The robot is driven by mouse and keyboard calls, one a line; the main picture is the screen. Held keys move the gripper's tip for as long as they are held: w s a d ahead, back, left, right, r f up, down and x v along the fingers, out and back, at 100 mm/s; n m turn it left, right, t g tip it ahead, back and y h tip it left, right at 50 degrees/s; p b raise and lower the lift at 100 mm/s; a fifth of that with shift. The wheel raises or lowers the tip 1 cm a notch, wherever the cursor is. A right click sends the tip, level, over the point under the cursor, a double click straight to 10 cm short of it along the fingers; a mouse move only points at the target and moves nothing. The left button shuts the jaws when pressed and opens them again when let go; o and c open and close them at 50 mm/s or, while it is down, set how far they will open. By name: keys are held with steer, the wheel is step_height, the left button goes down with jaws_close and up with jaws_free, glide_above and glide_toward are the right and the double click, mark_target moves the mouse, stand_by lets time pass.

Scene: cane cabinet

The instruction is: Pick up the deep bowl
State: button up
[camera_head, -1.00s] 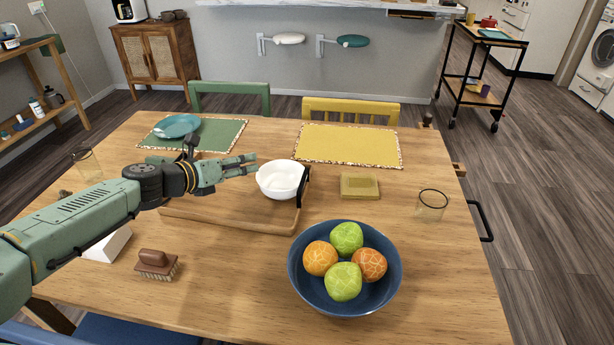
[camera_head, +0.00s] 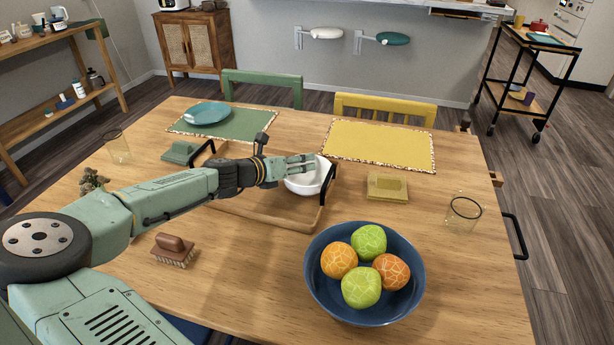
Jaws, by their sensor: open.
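A small white bowl (camera_head: 306,184) stands upright at the right end of the wooden tray (camera_head: 262,213) on the table. My gripper (camera_head: 309,162) reaches in from the left, with its fingers open over the white bowl's left and back rim. The fingers hide part of that rim, and I cannot tell whether they touch it. A larger dark blue bowl (camera_head: 321,290) stands at the table's front right and holds several green and orange fruits (camera_head: 366,268). My gripper is well apart from it.
The tray's black handle (camera_head: 328,183) rises beside the white bowl. A yellow-green block-like item (camera_head: 387,186) and a clear glass (camera_head: 464,214) stand to the right. A brown brush (camera_head: 173,250) lies at front left. A yellow placemat (camera_head: 380,145) lies bare behind.

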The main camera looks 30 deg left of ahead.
jaws_close()
stand_by(0.5)
